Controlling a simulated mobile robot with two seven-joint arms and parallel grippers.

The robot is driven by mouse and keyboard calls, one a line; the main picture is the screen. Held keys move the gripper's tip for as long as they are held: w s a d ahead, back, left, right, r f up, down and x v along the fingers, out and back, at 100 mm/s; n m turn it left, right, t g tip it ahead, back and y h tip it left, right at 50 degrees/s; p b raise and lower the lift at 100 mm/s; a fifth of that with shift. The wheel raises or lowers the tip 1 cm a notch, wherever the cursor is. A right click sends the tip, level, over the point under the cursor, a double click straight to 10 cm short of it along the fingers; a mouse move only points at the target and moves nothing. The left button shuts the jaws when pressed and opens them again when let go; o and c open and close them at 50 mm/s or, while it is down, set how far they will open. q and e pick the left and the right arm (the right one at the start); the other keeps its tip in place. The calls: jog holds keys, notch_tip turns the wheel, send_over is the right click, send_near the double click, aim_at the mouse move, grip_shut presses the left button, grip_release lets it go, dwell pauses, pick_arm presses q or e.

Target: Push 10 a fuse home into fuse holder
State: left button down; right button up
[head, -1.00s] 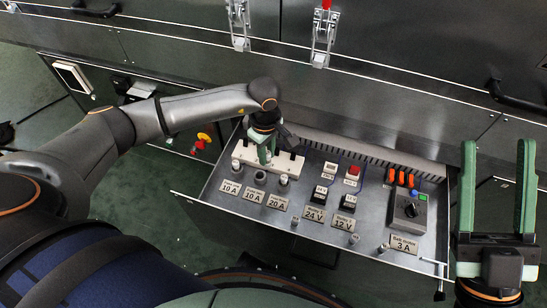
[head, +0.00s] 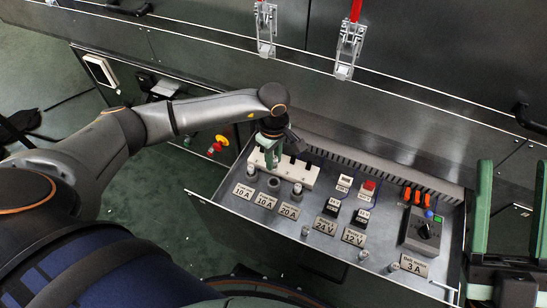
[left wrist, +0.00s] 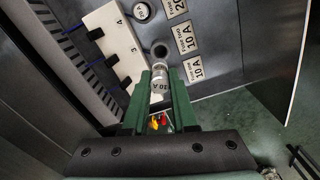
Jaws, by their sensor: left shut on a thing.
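My left gripper (head: 270,156) points down over the left end of the drawer, by the white numbered strip (head: 309,175). In the left wrist view its green fingers (left wrist: 161,75) are shut on a pale fuse marked 10 A (left wrist: 158,84). In the head view the fingers hide this fuse. The fuse holder beside the middle 10 A label is an empty dark ring (head: 273,184); in the left wrist view this holder (left wrist: 160,50) shows just beyond the fuse, which looks outside it. My right gripper (head: 513,205) is open and empty at the right edge, partly cut off.
A fuse (head: 297,189) stands by the 20 A label, and a pale cylinder (head: 252,169) by the left 10 A label. The drawer's front edge (head: 330,257) is raised.

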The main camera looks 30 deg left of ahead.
aim_at(274, 170)
pick_arm(q)
jog(key=shift+f+b, duration=0.3)
jog(key=shift+f, duration=0.4)
notch_tip(274, 170, down, 2)
jog(key=shift+f+b, duration=0.25)
jog(key=shift+b, duration=0.8)
jog(key=shift+f+b, duration=0.55)
jog(key=shift+f, duration=0.25)
pick_arm(e)
jog(key=f, duration=0.1)
jog(key=s+y, duration=0.1)
jog(key=f+y, duration=0.1)
jog(key=shift+s+a+f+n, duration=0.15)
jog(key=shift+a+f+n, duration=0.2)
jog(key=shift+n, duration=0.05)
jog(key=shift+f, duration=0.25)
pick_arm(q)
jog(key=shift+f+b, duration=1.7)
jog(key=shift+f, duration=0.05)
pick_arm(e)
jog(key=shift+f, duration=1.4)
pick_arm(q)
jog(key=c, duration=0.6)
grip_release()
